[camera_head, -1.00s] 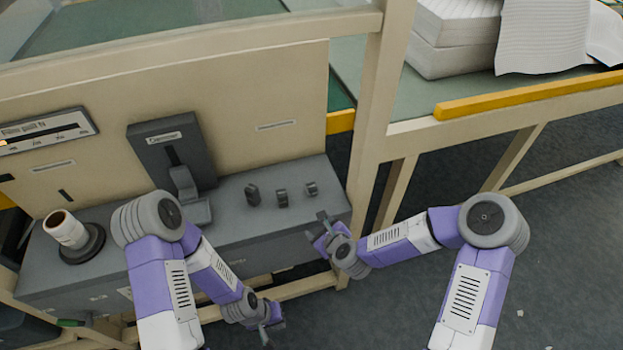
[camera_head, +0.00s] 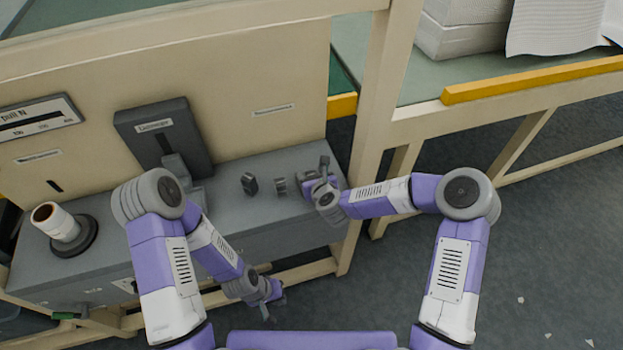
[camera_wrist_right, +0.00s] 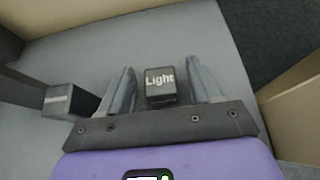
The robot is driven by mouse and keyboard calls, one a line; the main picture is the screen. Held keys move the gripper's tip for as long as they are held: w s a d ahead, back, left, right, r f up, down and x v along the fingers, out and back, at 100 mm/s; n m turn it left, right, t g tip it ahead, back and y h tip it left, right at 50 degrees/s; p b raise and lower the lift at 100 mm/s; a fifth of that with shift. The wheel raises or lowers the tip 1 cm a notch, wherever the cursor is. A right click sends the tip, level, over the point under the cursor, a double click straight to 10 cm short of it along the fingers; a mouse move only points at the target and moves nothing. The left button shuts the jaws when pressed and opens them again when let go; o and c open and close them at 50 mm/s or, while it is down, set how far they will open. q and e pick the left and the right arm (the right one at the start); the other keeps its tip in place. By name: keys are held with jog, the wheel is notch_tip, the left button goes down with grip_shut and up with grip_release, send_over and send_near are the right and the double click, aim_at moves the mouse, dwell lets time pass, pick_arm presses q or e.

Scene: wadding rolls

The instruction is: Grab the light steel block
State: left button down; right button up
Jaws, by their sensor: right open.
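The light steel block (camera_wrist_right: 160,86) is a small dark block with "Light" on its top, in the right wrist view. It sits on the grey bench top between the two fingers of my right gripper (camera_wrist_right: 162,90), which is open, with a gap on each side. In the head view my right gripper (camera_head: 317,178) is over the right end of the bench and largely hides this block. My left gripper (camera_head: 271,298) hangs low in front of the bench, away from the blocks; its fingers are too small to read.
Two similar blocks stand to the left, a middle one (camera_head: 281,187) and a darker one (camera_head: 249,184). The middle one also shows in the right wrist view (camera_wrist_right: 62,100), near the left finger. A white roll (camera_head: 56,222) stands at the bench's left. A beige post (camera_head: 374,120) rises at right.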

jog(key=shift+c, duration=0.3)
grip_shut()
jog(key=shift+w, duration=0.1)
jog(key=shift+r, duration=0.1)
